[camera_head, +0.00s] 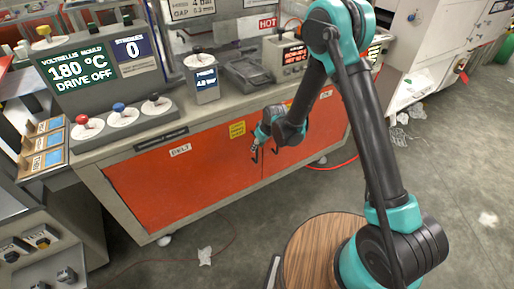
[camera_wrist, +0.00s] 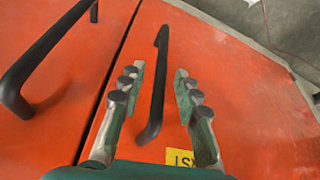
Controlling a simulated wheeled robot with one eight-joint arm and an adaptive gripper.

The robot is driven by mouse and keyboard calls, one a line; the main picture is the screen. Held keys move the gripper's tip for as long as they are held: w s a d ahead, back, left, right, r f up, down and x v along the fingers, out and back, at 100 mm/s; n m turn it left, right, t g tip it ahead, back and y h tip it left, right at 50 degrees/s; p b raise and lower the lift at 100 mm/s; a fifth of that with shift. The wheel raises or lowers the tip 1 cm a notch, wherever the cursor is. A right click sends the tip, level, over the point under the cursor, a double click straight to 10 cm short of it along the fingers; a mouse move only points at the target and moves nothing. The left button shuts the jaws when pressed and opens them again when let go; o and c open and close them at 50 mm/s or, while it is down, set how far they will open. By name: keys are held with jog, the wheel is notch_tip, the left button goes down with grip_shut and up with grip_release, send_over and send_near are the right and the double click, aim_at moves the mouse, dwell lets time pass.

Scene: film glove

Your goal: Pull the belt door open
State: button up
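The belt door (camera_head: 165,185) is an orange panel with a white "BELT" label (camera_head: 180,150) on the front of the machine, and it looks closed. My gripper (camera_head: 256,150) is at its right end, near the seam with the neighbouring door. In the wrist view, my gripper (camera_wrist: 160,69) is open, with one finger on each side of a black bar handle (camera_wrist: 157,88). This handle is on the same panel as a yellow label (camera_wrist: 180,157). A gap shows between the handle and both fingers. Depth between fingertips and handle is hard to tell.
A second black handle (camera_wrist: 42,62) is on the neighbouring orange panel across the seam. The machine's top carries a control box (camera_head: 98,62) and several knobs. A round wooden stool-like top (camera_head: 310,250) is at the bottom. Grey floor (camera_head: 225,220) in front of the door looks mostly clear.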

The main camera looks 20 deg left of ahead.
jog(key=shift+x, duration=0.85)
grip_shut()
